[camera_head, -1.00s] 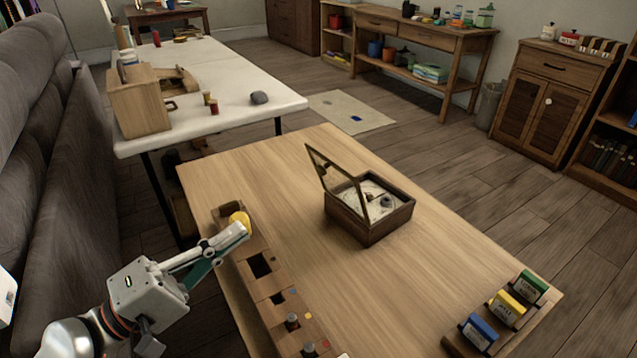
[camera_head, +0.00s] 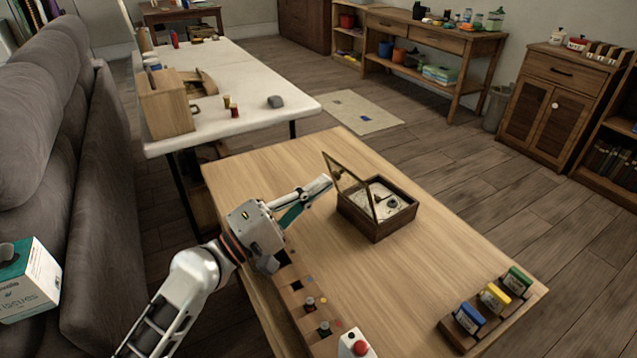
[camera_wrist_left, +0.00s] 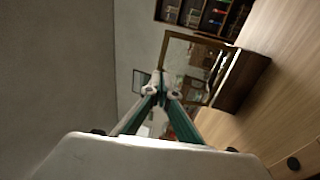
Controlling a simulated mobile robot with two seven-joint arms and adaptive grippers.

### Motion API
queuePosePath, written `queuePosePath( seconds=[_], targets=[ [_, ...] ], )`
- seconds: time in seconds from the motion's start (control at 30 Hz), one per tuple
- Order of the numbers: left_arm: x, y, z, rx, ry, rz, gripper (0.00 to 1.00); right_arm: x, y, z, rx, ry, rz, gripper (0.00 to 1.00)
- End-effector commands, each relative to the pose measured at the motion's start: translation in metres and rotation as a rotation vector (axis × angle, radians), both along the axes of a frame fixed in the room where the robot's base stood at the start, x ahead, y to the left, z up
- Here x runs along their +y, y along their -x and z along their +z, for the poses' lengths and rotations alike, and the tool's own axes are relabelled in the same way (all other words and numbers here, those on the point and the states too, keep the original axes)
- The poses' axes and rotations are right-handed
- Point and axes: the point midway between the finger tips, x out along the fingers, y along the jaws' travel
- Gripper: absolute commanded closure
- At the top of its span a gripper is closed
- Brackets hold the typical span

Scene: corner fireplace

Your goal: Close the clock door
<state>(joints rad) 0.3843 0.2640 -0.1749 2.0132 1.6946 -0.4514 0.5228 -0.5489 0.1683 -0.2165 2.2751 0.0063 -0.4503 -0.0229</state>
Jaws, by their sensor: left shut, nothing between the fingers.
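The clock is a dark wooden box (camera_head: 396,224) on the wooden table, with a pale face and small round parts inside. Its door (camera_head: 352,187), a glass pane in a thin frame, stands raised and tilted on the box's left side. My left gripper (camera_head: 327,182) is shut and empty, with its tips just left of the raised door; I cannot tell whether they touch it. In the left wrist view the shut fingertips (camera_wrist_left: 162,88) overlap the edge of the door frame (camera_wrist_left: 200,40), with the box (camera_wrist_left: 243,82) behind. My right gripper is out of view.
A wooden strip (camera_head: 295,290) with sockets and pegs runs along the table's left edge, partly behind my arm. A red button on a white base (camera_head: 355,345) is at the front. A rack (camera_head: 462,335) of coloured blocks stands at the right. The table right of the clock is clear.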

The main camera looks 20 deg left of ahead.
Motion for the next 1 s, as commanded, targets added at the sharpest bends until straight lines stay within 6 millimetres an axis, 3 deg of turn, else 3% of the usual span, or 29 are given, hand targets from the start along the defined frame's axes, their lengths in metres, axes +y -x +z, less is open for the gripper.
queuePosePath(
  seconds=[0.47, 0.77, 1.0],
  targets=[
    [-0.004, -0.005, 0.001, 0.002, -0.001, 0.0, 1.0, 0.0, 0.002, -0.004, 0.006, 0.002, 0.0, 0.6],
    [-0.004, -0.007, 0.014, 0.013, -0.02, 0.0, 1.0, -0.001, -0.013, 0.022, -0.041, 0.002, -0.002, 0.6],
    [-0.005, -0.009, 0.01, 0.039, -0.036, 0.0, 1.0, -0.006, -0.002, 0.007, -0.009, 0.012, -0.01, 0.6]
  ],
)
